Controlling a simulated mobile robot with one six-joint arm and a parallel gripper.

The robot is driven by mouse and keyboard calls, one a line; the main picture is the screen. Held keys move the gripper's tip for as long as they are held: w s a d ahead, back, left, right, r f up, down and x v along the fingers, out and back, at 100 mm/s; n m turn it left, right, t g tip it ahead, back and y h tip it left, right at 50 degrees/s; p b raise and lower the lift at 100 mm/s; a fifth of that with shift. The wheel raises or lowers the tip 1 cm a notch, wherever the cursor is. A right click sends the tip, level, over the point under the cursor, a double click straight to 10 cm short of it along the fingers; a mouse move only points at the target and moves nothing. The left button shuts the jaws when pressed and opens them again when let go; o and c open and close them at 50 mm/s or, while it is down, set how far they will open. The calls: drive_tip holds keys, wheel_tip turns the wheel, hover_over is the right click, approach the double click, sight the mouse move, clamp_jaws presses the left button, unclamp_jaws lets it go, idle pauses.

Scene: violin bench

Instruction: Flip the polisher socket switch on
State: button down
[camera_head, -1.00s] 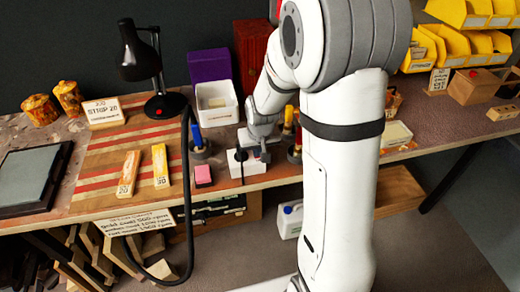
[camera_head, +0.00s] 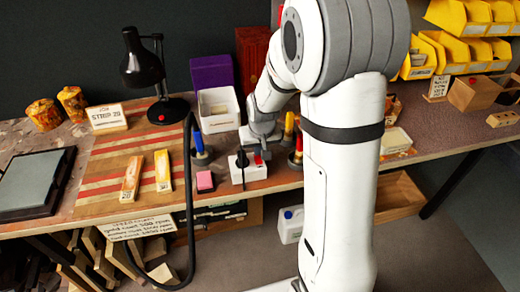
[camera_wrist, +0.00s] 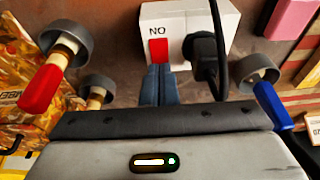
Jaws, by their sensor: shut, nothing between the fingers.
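The polisher socket (camera_head: 248,173) is a white box near the bench's front edge. It also shows at the top of the wrist view (camera_wrist: 188,14). Its red switch (camera_wrist: 158,51) sits beside lettering that reads "ON" upside down. A black plug (camera_wrist: 205,52) with a cable is in the socket, beside the switch. My gripper (camera_wrist: 160,70) is shut and empty, its blue-grey fingertips close to the switch's lower edge in the wrist view. I cannot tell whether they touch. In the head view the red switch (camera_head: 258,160) shows just below my gripper (camera_head: 262,147).
Blue-handled (camera_head: 198,140) and red-handled (camera_head: 298,146) tools in round grey holders flank the socket. A pink block (camera_head: 205,181) lies to its left. A white bin (camera_head: 218,108) stands behind.

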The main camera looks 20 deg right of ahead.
drive_tip(key=s+v, duration=0.1)
drive_tip(key=v, duration=1.1)
drive_tip(key=shift+s+f+p, duration=0.15)
drive_tip(key=shift+s+p, duration=0.15)
drive_tip(key=shift+s, duration=0.05)
drive_tip(key=s+r, duration=0.4)
drive_tip(key=s, duration=1.3)
drive_tip(key=shift+s+a+g+p, duration=0.2)
drive_tip(key=shift+a+g+p, duration=0.05)
drive_tip(key=shift+g+p, duration=0.1)
